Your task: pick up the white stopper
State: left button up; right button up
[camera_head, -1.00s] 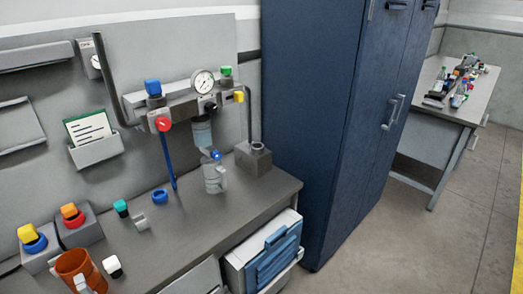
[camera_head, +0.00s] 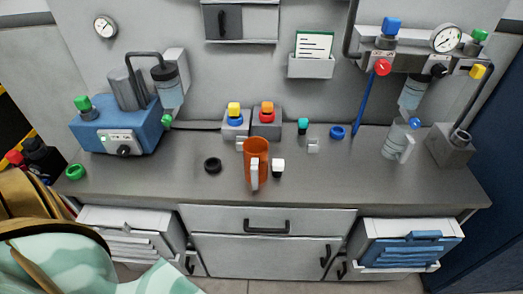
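A teal-topped dark stopper (camera_head: 303,126) stands farther back and to the right. Neither of my grippers shows in the head view.
A blue machine (camera_head: 118,128) stands at left, a clear jug (camera_head: 398,142) at right. Bare worktop lies in front.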

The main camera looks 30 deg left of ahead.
aim_at(277, 165)
jog(key=u, duration=0.95)
jog(key=j, duration=0.3)
